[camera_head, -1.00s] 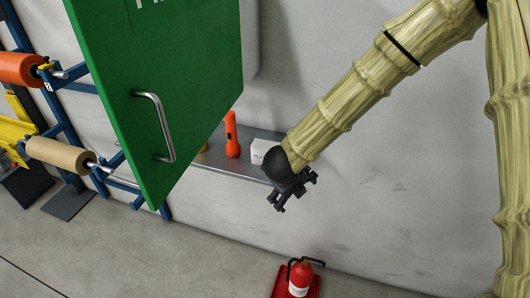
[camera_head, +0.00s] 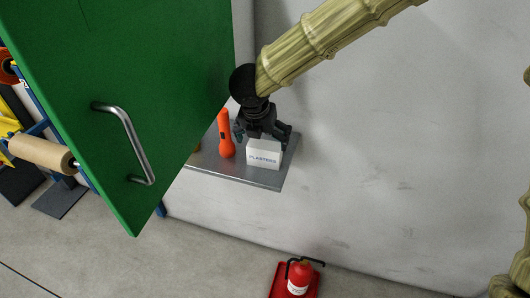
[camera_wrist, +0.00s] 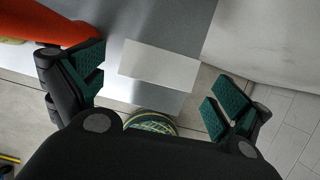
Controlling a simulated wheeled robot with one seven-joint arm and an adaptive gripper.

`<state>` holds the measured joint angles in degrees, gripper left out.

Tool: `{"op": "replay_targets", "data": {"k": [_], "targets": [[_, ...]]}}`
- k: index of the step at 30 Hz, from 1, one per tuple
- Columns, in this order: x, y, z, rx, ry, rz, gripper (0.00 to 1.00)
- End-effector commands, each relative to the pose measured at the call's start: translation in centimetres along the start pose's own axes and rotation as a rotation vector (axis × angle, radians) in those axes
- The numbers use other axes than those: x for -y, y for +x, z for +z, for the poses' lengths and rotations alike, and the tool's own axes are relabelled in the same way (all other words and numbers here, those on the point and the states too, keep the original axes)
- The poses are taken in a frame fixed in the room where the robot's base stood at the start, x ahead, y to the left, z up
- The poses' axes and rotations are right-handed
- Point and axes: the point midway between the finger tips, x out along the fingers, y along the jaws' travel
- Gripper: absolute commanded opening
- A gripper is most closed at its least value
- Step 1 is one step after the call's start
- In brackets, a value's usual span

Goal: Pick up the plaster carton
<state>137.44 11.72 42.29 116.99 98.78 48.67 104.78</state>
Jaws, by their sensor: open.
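The plaster carton (camera_head: 264,155) is a small white box with "PLASTERS" on its front. It stands on the grey metal shelf (camera_head: 232,174), near the shelf's right end. My gripper (camera_head: 263,134) is just above the carton, pointing down. In the wrist view the carton (camera_wrist: 158,65) lies between my two spread, green-padded fingers (camera_wrist: 157,92), with a gap on each side. My gripper is open and holds nothing. I cannot tell exactly how high the fingertips are above the carton.
An orange torch (camera_head: 225,134) stands close left of the carton, and its orange body (camera_wrist: 50,32) is near my left finger. A large green door (camera_head: 130,80) with a metal handle hangs open at left. A fire extinguisher (camera_head: 299,278) is on the floor below.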

Motion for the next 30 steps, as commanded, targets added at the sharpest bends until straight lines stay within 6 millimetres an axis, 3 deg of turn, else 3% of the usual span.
{"op": "replay_targets", "data": {"k": [5, 15, 24, 25, 30], "targets": [[0.1, 0.9, 0.0, -0.001, -0.001, -0.001, 1.0], [0.1, 4.9, -0.1, -0.001, 0.002, -0.002, 1.0], [0.1, 5.5, -0.1, 0.0, 0.002, -0.001, 1.0], [0.1, 5.5, -0.1, 0.0, 0.002, -0.001, 0.98], [0.1, 5.4, -0.1, 0.0, 0.002, -0.001, 0.67]]}}
